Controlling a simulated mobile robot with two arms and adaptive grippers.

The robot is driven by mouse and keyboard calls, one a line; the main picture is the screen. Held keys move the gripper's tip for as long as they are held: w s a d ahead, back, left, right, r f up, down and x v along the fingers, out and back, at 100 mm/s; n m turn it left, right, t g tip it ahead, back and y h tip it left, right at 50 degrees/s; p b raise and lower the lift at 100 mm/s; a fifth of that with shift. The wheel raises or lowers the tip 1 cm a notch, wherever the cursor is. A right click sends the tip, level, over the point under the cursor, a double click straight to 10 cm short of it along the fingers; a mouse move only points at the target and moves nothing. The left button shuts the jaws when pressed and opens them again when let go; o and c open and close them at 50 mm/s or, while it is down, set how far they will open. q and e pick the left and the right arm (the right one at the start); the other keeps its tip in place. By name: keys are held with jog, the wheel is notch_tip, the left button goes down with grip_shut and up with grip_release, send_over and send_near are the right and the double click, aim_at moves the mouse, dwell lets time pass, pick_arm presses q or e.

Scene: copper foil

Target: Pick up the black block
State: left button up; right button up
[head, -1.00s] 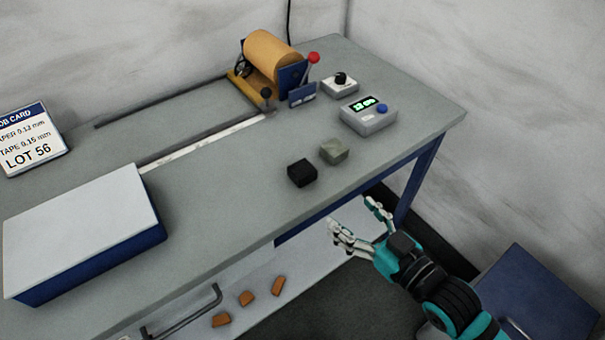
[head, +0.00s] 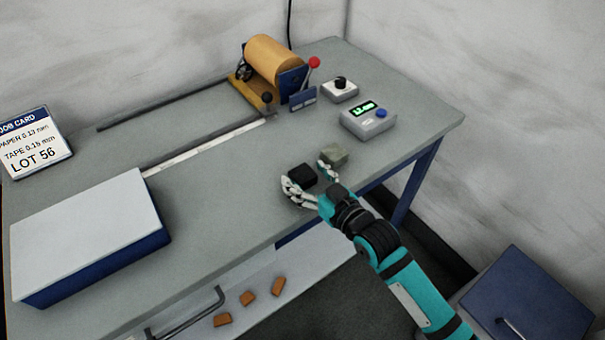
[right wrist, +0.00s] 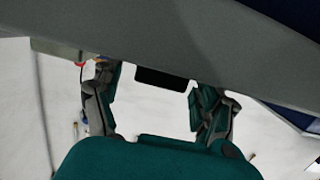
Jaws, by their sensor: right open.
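The black block (head: 302,175) sits on the grey table top near its front edge. It also shows in the right wrist view (right wrist: 161,78), beyond and between the fingers. My right gripper (head: 311,179) is open, with one finger to the left of the block and the other to its right, near the green block. In the right wrist view my right gripper (right wrist: 157,105) has its fingers spread wide with nothing between the tips that I can see held. Whether a finger touches the block I cannot tell. My left gripper is not in view.
A grey-green block (head: 334,155) stands close on the right, beside my right finger. Behind are a display box (head: 368,120), a knob box (head: 340,91) and a copper roll (head: 274,60). A white-topped blue box (head: 88,230) lies left. The table centre is clear.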

jog(key=shift+w+a+f, duration=0.1)
jog(key=shift+w+a, duration=0.1)
jog(key=shift+w, duration=0.1)
jog(key=shift+c, duration=0.4)
grip_shut()
